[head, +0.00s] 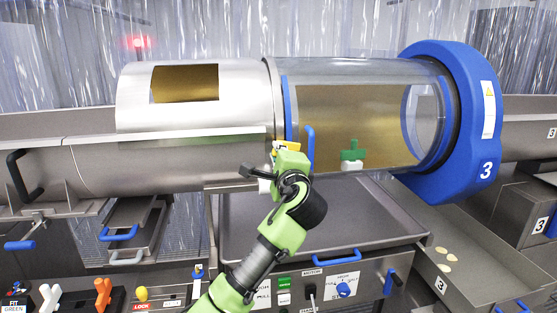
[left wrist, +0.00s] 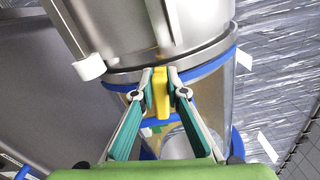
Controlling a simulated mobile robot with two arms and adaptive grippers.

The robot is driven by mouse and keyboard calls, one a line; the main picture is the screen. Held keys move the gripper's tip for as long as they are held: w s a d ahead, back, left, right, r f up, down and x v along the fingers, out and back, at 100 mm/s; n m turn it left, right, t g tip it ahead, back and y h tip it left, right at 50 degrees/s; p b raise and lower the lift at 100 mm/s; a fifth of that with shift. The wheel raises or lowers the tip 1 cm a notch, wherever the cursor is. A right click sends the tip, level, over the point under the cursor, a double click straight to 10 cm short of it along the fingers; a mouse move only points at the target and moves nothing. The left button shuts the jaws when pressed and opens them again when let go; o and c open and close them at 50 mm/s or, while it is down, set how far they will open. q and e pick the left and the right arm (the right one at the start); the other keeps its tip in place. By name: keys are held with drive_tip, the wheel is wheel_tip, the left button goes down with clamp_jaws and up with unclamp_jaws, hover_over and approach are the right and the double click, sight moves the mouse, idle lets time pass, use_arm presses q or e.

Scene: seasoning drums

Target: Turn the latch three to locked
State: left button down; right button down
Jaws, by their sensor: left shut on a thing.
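The yellow latch (head: 288,146) sits at the seam between the steel section and the clear section of drum three (head: 478,150). My left gripper (head: 284,165) reaches up to it from below and partly covers it. In the left wrist view, the two fingers of my left gripper (left wrist: 161,92) are shut on the yellow latch (left wrist: 161,100), one on each side. The lower part of the latch hangs down past the blue ring. Its lock marking cannot be read. My right gripper is not in view.
A blue handle (head: 309,146) stands just right of the latch. A green fitting (head: 352,152) shows on the clear drum. Below are a steel tray (head: 330,220) and a control panel (head: 335,285) with knobs. A chute (head: 445,235) holds several pale pieces at right.

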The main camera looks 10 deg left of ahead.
use_arm(q)
drive_tip(key=shift+f+n+b, duration=0.25)
drive_tip(key=shift+n+b, duration=0.4)
drive_tip(key=shift+n, duration=0.45)
drive_tip(key=c, duration=2)
unclamp_jaws()
drive_tip(key=shift+a, duration=0.1)
drive_tip(key=v, duration=1.2)
